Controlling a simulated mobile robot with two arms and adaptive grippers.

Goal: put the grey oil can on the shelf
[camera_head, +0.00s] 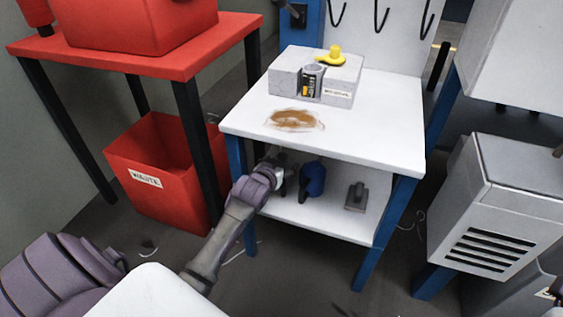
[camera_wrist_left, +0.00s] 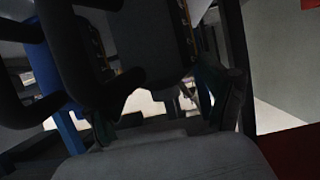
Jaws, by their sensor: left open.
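My left gripper (camera_head: 284,176) is open at the left front of the white table's lower shelf (camera_head: 310,217), below the tabletop. A blue object (camera_head: 314,177) stands on that shelf just right of the gripper; I cannot tell if they touch. A small dark grey object (camera_head: 356,196) with an upright part sits farther right on the shelf, apart from the gripper. I cannot tell for sure whether it is the grey oil can. The left wrist view is dark, with black shapes close up, and no oil can is clear there. My right gripper is not in view.
The tabletop (camera_head: 380,130) overhangs the lower shelf and bears a brown-stained patch (camera_head: 295,119) and a grey block (camera_head: 342,78) with a yellow piece (camera_head: 333,55). Blue legs (camera_head: 372,245) frame the shelf. A red bin (camera_head: 160,170) stands left, a grey machine (camera_head: 497,205) right.

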